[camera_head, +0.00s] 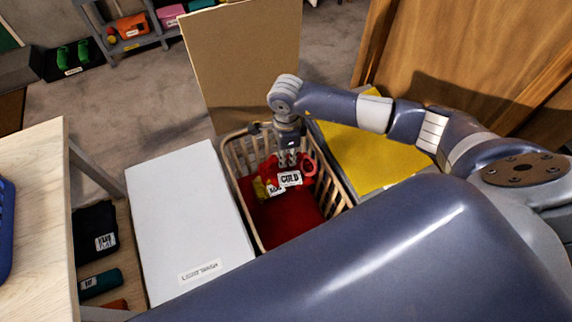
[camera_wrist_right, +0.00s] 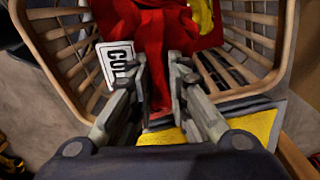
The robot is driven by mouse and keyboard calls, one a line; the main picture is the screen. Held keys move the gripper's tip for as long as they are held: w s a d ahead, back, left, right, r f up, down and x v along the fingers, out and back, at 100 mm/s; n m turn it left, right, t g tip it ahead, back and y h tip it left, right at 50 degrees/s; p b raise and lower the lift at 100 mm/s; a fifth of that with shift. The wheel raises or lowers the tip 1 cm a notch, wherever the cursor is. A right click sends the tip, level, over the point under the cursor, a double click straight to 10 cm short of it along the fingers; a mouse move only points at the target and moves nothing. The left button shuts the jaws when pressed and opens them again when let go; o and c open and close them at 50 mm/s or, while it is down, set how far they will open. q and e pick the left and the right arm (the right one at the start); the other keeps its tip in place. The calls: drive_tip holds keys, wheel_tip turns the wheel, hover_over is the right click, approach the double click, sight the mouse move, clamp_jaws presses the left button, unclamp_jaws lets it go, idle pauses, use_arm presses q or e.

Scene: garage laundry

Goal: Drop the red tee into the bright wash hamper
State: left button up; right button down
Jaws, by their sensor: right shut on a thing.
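A slatted tan hamper (camera_head: 342,187) stands open in the middle, with red cloth (camera_head: 284,222) and a small yellow item (camera_head: 262,187) inside. My right gripper (camera_head: 287,160) points down into its mouth, shut on the red tee (camera_head: 308,168), which has a white COLD tag. The tee also shows between the fingers in the right wrist view (camera_wrist_right: 154,70), its tag (camera_wrist_right: 117,65) at the left. The tee's lower part merges with the red below, so I cannot tell whether it touches. My left gripper is not in view. I see no "bright wash" label.
A yellow lid (camera_head: 365,150) lies to the right. A tan panel (camera_head: 243,60) stands upright behind the open hamper. A wooden table (camera_head: 35,190) is at far left, a shelf (camera_head: 135,35) behind.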

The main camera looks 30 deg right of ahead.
drive_tip(key=c, duration=1.4)
unclamp_jaws()
drive_tip(key=shift+c, duration=0.2)
drive_tip(key=shift+r, duration=0.15)
wheel_tip(320, 180, up, 12)
